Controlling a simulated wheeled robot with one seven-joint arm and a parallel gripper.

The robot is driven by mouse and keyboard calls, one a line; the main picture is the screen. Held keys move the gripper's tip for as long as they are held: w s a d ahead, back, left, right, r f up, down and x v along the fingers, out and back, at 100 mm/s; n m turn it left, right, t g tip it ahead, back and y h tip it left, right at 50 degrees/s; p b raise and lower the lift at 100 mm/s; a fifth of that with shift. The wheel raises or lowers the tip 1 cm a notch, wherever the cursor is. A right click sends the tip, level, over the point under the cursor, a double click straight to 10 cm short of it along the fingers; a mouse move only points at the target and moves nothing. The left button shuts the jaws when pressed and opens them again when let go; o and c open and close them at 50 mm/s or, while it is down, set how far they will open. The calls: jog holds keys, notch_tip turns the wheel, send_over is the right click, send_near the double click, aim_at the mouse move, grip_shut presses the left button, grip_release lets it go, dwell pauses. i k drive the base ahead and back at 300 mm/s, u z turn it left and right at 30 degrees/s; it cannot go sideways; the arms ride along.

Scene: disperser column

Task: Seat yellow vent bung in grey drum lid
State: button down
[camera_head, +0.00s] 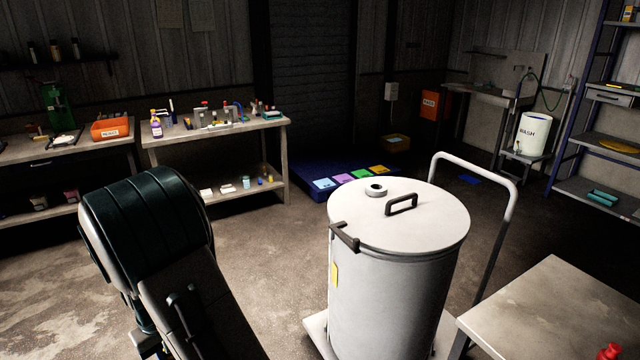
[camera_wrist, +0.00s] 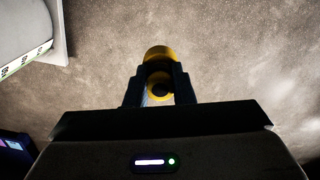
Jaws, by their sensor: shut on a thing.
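The grey drum (camera_head: 385,290) stands on a trolley in the head view, right of centre. Its flat grey lid (camera_head: 430,222) carries a dark handle and a round vent hole with a raised rim (camera_head: 376,190) near the far left of the lid. In the wrist view my gripper (camera_wrist: 160,90) is shut on the yellow vent bung (camera_wrist: 159,54), which shows between and beyond the fingertips. Bare concrete floor lies behind the bung, so it is held clear of the lid. My gripper and the bung do not show in the head view.
A dark clamp (camera_head: 344,237) sits on the lid's left rim. The trolley handle (camera_head: 508,190) rises behind the drum at right. A bench (camera_head: 560,310) stands at front right, and a workbench (camera_head: 215,128) at back left. Open floor lies left of the drum.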

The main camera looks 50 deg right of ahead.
aim_at(398, 215)
jog(key=i, duration=2.3)
jog(key=z, duration=2.7)
